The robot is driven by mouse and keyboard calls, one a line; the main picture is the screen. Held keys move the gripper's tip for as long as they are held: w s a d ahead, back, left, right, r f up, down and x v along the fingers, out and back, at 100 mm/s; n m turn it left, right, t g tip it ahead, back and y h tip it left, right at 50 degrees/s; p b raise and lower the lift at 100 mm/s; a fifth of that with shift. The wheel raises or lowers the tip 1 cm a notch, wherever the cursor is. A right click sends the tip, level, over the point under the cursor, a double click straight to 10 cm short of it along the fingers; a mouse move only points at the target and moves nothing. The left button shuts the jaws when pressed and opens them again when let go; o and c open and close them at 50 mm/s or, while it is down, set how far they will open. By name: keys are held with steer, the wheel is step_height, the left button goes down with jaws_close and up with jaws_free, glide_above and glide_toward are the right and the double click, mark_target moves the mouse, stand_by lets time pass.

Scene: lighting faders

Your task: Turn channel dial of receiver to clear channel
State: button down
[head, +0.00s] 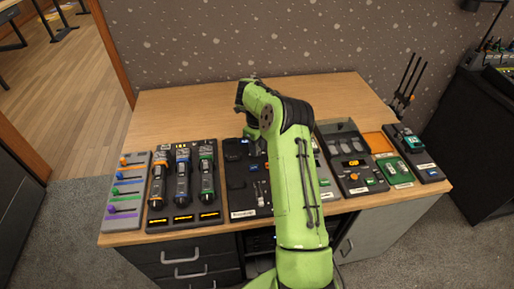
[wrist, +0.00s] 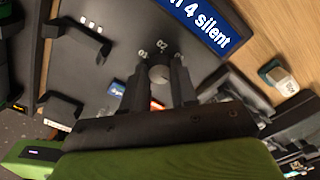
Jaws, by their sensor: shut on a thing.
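In the wrist view my gripper (wrist: 160,84) is shut on a small round grey dial (wrist: 159,73), with one dark finger on each side. The labels "01" and "02" show on the dark panel (wrist: 110,60) beyond the dial. In the head view my green arm covers the dial and the gripper. Part of a dark panel (head: 238,179) shows left of the arm.
Left of the arm, a rack with several handheld units (head: 181,180) and a grey board with coloured sliders (head: 126,190) stand on the wooden desk (head: 180,110).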

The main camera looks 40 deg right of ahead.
steer(key=shift+r+m, duration=0.1)
steer(key=shift+m, duration=0.2)
steer(key=c, duration=0.9)
jaws_free()
step_height(320, 180, up, 16)
steer(key=p, duration=0.5)
steer(key=shift+f+p, duration=0.2)
steer(key=shift+p, duration=0.1)
